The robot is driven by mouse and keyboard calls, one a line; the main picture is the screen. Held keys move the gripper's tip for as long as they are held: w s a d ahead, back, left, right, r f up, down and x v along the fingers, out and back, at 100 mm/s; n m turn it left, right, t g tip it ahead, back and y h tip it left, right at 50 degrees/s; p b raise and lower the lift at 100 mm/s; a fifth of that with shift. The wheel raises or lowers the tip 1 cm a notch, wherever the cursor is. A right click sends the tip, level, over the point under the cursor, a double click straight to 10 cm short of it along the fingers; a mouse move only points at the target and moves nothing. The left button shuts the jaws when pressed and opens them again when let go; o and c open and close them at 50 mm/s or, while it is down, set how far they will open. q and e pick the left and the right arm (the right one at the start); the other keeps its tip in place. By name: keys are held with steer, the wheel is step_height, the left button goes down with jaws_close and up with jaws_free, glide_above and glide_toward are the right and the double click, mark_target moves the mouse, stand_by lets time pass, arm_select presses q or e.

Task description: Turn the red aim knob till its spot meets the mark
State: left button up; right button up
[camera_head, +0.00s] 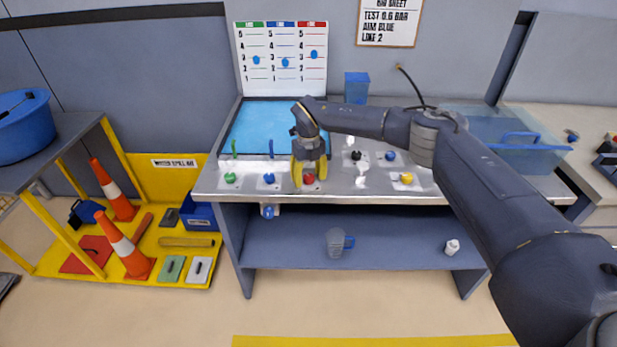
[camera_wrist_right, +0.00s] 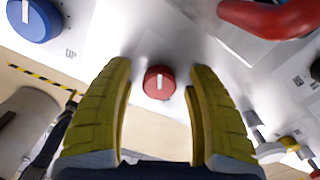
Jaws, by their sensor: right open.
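The red knob (camera_head: 309,178) sits on the front part of the bench's metal top, with a green and a blue knob to its left. In the right wrist view the red knob (camera_wrist_right: 159,82) is round, with a white pointer line standing nearly upright. My right gripper (camera_head: 309,171) has its yellow fingers on either side of the knob. In the right wrist view the gripper (camera_wrist_right: 160,76) is open, with gaps between both fingers and the knob. I cannot make out the aim spot or its mark. My left gripper is not in view.
A blue panel (camera_head: 262,128) lies behind the knobs, under a white chart (camera_head: 283,58) with blue dots. A green knob (camera_head: 230,178), a blue knob (camera_head: 269,178) and a yellow knob (camera_head: 406,178) share the bench.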

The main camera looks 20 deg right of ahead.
step_height(320, 180, up, 12)
stand_by(0.8)
steer(key=n, duration=0.3)
glide_toward(309, 176)
step_height(309, 176, down, 10)
steer(key=shift+f, duration=0.15)
stand_by(1.1)
jaws_close()
stand_by(0.5)
